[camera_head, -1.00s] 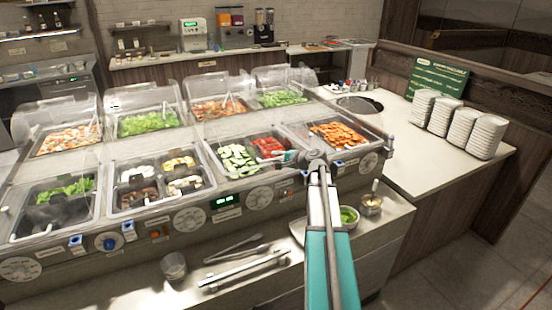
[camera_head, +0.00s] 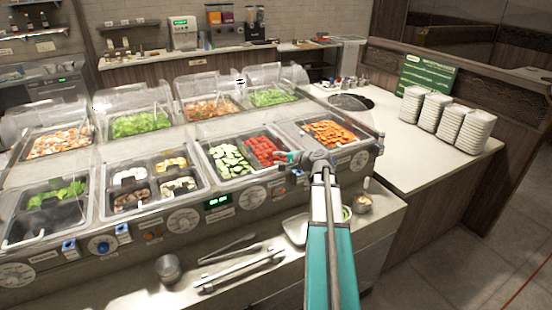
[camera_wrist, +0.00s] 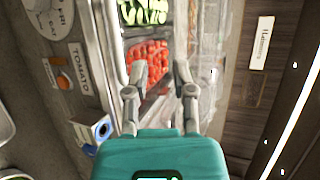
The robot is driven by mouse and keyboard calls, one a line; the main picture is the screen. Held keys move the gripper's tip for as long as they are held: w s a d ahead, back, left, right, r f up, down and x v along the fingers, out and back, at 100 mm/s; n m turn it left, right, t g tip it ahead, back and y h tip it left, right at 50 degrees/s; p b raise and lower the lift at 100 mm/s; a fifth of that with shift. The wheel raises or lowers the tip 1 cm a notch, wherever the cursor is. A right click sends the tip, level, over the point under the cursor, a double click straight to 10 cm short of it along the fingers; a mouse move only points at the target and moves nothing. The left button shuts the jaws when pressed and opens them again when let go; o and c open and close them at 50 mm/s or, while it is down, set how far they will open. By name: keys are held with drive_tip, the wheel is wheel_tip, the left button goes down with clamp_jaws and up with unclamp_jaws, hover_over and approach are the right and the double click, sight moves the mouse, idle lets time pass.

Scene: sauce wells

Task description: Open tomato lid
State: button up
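The red tomatoes (camera_head: 264,149) lie in a well beside the cucumber slices (camera_head: 230,160), in the front row of the counter. In the wrist view the tomatoes (camera_wrist: 148,60) show just past my fingers, with a TOMATO label (camera_wrist: 82,68) on the panel to the left. A clear see-through cover (camera_wrist: 208,50) seems to stand at the right of the well; its exact edges and whether it is the tomato lid are hard to tell. My gripper (camera_wrist: 160,76) is open and empty at the near side of the tomatoes. In the head view my gripper (camera_head: 284,156) is at the well's right edge.
Orange food (camera_head: 330,132) lies in the well to the right. Clear covers (camera_head: 132,100) stand over the back row. Tongs (camera_head: 230,248), a metal cup (camera_head: 168,268) and a small bowl (camera_head: 363,204) are on the front ledge. Stacked plates (camera_head: 462,130) stand on the right counter.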

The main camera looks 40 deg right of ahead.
drive_tip(key=p+v, duration=0.3)
drive_tip(key=v, duration=0.7)
idle(1.2)
drive_tip(key=shift+s, duration=0.2)
idle(0.6)
drive_tip(key=w+a+f+n+g+y, duration=0.1)
drive_tip(key=a+f+n+g, duration=0.3)
drive_tip(key=a, duration=0.7)
drive_tip(key=w+a+f+n+g+y, duration=0.1)
drive_tip(key=a+f+n+g, duration=0.3)
drive_tip(key=a, duration=0.8)
drive_tip(key=s+a+f+n+g+h, duration=0.2)
drive_tip(key=s+a+n+g+h, duration=0.1)
drive_tip(key=a, duration=0.5)
drive_tip(key=s+a+f+n+g+h, duration=0.2)
drive_tip(key=s+a+n, duration=0.3)
drive_tip(key=a, duration=0.4)
drive_tip(key=shift+s+f+g+h, duration=0.4)
drive_tip(key=shift+s+f+h, duration=0.15)
drive_tip(key=shift+f, duration=0.1)
drive_tip(key=shift+a, duration=0.1)
